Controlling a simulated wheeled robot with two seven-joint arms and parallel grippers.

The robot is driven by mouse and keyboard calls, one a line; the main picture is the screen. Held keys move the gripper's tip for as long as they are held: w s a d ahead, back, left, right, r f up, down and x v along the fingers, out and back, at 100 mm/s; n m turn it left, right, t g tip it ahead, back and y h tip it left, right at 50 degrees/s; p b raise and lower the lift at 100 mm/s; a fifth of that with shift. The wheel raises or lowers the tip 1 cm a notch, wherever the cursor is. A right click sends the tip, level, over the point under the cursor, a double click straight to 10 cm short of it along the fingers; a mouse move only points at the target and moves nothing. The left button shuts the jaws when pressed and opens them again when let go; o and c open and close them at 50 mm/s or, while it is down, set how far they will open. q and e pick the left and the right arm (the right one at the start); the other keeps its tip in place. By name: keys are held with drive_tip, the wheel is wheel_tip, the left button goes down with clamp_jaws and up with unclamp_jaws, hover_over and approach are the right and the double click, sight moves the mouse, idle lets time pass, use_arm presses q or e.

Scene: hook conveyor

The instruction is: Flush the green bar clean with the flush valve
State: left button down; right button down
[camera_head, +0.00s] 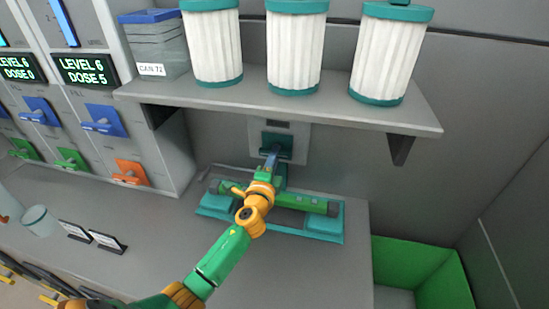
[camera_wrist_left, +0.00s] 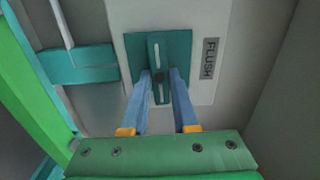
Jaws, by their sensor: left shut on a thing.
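The flush valve (camera_head: 277,141) is a dark teal fitting on a pale wall plate under the shelf. The left wrist view shows its upright teal handle (camera_wrist_left: 159,52) beside a "FLUSH" label (camera_wrist_left: 209,58). My left gripper (camera_head: 272,157) has its blue fingers closed on both sides of the handle; it also shows in the left wrist view (camera_wrist_left: 160,80). The green bar (camera_head: 305,202) lies across a teal cradle (camera_head: 324,228) on the counter, below and partly hidden by my left wrist. Any dirt on the bar is too small to tell. My right gripper is not in view.
Three white filter cartridges (camera_head: 293,50) and a clear bin (camera_head: 158,52) stand on the shelf (camera_head: 280,104) above. Dispensers with coloured valves (camera_head: 102,120) stand left. A green-walled bin (camera_head: 440,275) is at the right. A cup (camera_head: 40,221) stands on the counter (camera_head: 150,225).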

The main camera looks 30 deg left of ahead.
use_arm(q)
drive_tip(key=shift+a+r, duration=0.1)
drive_tip(key=shift+r, duration=0.1)
drive_tip(key=c, duration=0.9)
unclamp_jaws()
drive_tip(key=shift+o, duration=1.1)
drive_tip(key=shift+w+a+f, duration=0.1)
drive_tip(key=shift+f, duration=0.1)
drive_tip(key=v, duration=0.7)
